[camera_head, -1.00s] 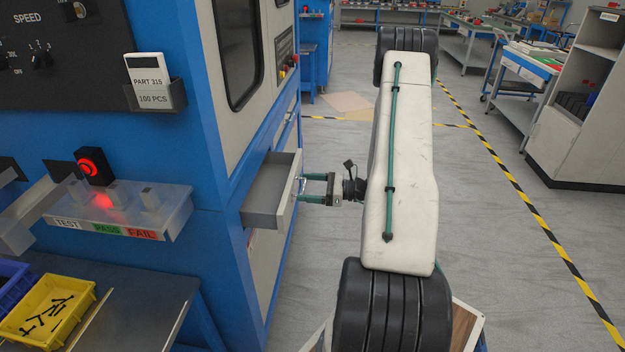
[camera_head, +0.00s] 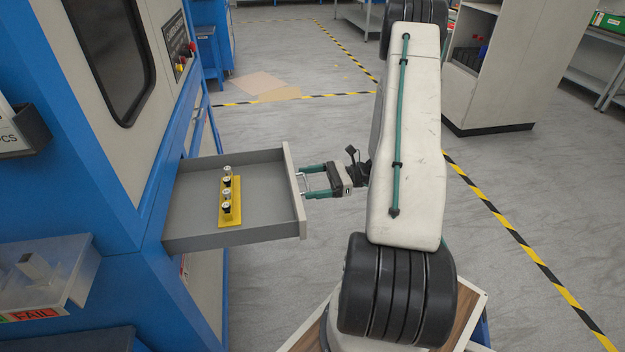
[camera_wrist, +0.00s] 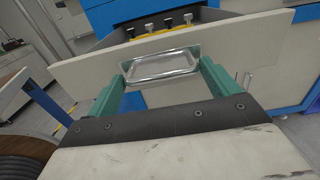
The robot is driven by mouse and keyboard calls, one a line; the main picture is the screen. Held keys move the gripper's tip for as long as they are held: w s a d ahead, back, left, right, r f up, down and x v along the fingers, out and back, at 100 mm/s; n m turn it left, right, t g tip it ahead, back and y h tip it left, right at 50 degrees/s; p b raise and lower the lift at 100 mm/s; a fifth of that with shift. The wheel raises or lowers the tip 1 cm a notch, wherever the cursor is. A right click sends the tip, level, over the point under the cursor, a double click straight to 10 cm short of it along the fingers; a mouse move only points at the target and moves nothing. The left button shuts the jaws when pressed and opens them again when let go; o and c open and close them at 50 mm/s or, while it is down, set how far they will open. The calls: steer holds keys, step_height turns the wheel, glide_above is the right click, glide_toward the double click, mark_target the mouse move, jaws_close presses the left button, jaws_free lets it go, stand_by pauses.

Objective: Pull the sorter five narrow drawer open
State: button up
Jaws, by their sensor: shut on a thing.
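The narrow drawer (camera_head: 258,173) of the blue and cream sorter (camera_head: 115,130) stands well out of the cabinet in the head view. Inside it lies a yellow holder (camera_head: 230,213) with several small dark and silver cylindrical parts. My gripper (camera_head: 303,183) is at the drawer's front, its green fingers shut on the metal handle (camera_wrist: 162,66). In the wrist view the drawer's cream front panel (camera_wrist: 245,45) fills the upper middle, tilted, with the yellow holder partly showing behind it. The fingers (camera_wrist: 163,82) reach the handle's two sides.
Grey floor with yellow-black tape (camera_head: 520,245) lies open to the right. A cream shelf cabinet (camera_head: 500,70) stands at the back right.

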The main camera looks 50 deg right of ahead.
steer(key=shift+s+d, duration=0.15)
steer(key=shift+d, duration=0.1)
steer(key=o, duration=1.2)
steer(key=v, duration=0.7)
steer(key=shift+s+d, duration=0.25)
steer(key=shift+d, duration=0.05)
